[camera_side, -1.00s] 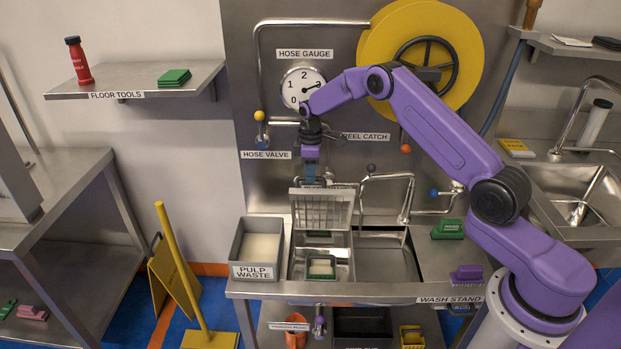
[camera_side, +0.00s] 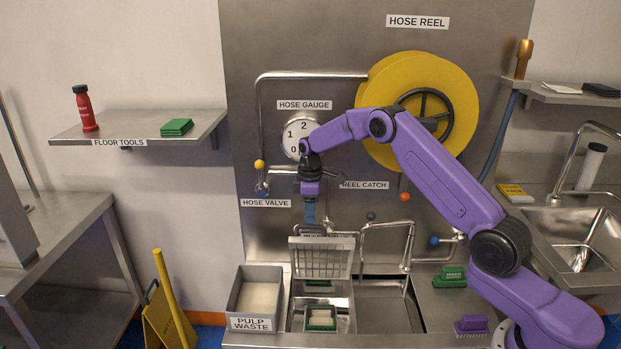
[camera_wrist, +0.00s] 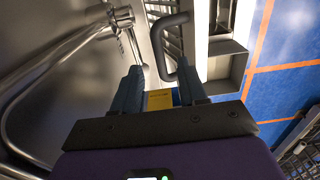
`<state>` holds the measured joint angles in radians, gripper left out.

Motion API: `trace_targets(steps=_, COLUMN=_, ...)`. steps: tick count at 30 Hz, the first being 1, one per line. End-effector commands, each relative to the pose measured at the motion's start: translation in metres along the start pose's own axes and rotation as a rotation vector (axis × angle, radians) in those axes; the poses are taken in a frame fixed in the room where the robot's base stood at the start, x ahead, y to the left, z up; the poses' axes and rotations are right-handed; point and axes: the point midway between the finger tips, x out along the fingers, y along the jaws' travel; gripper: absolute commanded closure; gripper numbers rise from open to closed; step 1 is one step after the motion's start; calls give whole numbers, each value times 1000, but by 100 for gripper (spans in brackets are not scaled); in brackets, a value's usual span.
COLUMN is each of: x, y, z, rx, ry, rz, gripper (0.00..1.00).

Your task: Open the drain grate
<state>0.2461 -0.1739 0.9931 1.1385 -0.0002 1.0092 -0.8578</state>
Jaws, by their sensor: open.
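The drain grate (camera_side: 322,260) is a barred metal panel. It stands raised and steeply tilted at the back of the left sink basin (camera_side: 340,292), leaving the basin uncovered. My gripper (camera_side: 310,220) points down just above the grate's top edge. In the wrist view my blue fingers (camera_wrist: 160,78) are apart, with nothing clamped between them. A curved grey handle (camera_wrist: 155,48) lies just past the fingertips, beside the grate's slats (camera_wrist: 168,22). Its near end is close to the right fingertip; I cannot tell whether they touch.
The pulp waste bin (camera_side: 235,295) stands left of the basin. A green-framed block (camera_side: 321,318) lies in the basin. Bent pipes (camera_side: 410,245) and a blue-knobbed lever (camera_side: 434,240) stand to the right. The hose valve (camera_side: 262,188) and gauge (camera_side: 299,135) are on the back panel.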

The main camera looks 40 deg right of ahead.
Motion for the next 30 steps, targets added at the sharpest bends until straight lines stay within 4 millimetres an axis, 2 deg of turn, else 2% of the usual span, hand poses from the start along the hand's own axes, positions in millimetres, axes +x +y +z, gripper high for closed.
trace_targets(steps=1, x=-13, y=1, z=-1, rx=0, ry=4, rz=4, gripper=58)
trace_targets(steps=9, x=-70, y=1, z=0, rx=1, ry=4, rz=5, gripper=58)
trace_targets(steps=18, x=-122, y=1, z=0, rx=1, ry=3, rz=4, gripper=58)
trace_targets(steps=24, x=-136, y=1, z=0, rx=1, ry=1, rz=1, gripper=58)
trace_targets(steps=30, x=-138, y=1, z=0, rx=1, ry=1, rz=1, gripper=58)
